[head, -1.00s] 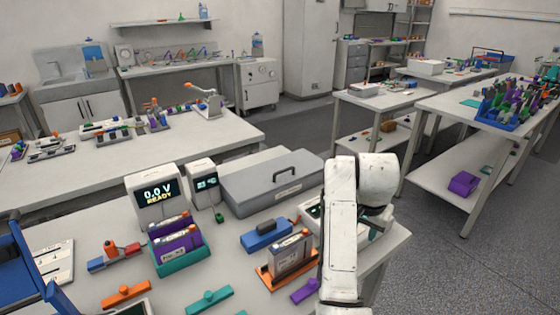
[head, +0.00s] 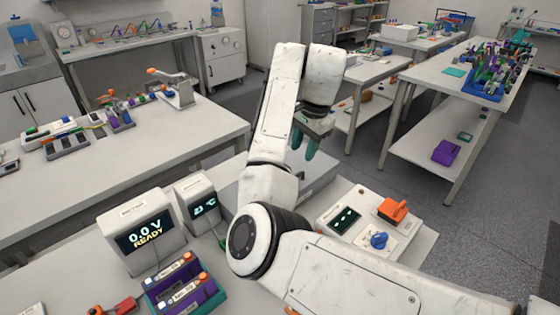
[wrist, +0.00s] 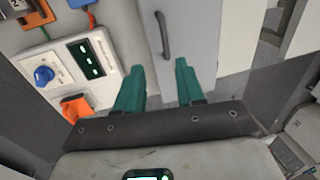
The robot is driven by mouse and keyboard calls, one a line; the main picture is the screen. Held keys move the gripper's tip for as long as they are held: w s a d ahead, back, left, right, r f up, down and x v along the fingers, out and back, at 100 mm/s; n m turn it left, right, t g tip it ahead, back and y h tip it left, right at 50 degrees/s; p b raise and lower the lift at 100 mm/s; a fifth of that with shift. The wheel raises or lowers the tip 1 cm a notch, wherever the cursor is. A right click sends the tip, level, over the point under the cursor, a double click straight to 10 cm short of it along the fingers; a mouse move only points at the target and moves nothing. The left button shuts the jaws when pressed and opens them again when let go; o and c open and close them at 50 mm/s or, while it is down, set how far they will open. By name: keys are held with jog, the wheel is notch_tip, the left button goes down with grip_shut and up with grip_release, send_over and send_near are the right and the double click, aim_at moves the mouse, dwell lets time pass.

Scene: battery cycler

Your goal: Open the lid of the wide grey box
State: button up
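The wide grey box (head: 314,172) stands on the near bench in the head view, largely hidden behind my arm. Its lid looks shut. In the wrist view the box (wrist: 197,35) shows a flat lid with a dark bar handle (wrist: 162,36) at its left edge. My gripper (head: 304,147) hangs over the box in the head view with its teal fingers pointing down. In the wrist view the fingers are spread apart with nothing between them, and the handle lies beyond the fingertips.
A white panel (head: 345,218) with a blue knob (head: 379,240) and an orange switch (head: 393,210) lies right of the box. The 0.0 V display unit (head: 143,232) and a smaller display (head: 197,203) stand to its left.

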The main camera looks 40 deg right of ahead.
jog(key=w+f, duration=0.1)
jog(key=f, duration=0.2)
jog(key=w+f+p, duration=0.1)
jog(key=f, duration=0.3)
jog(key=w+f, duration=0.1)
jog(key=f, duration=0.2)
jog(key=shift+a+f+p, duration=0.15)
jog(key=shift+p, duration=0.15)
grip_shut()
dwell(0.4)
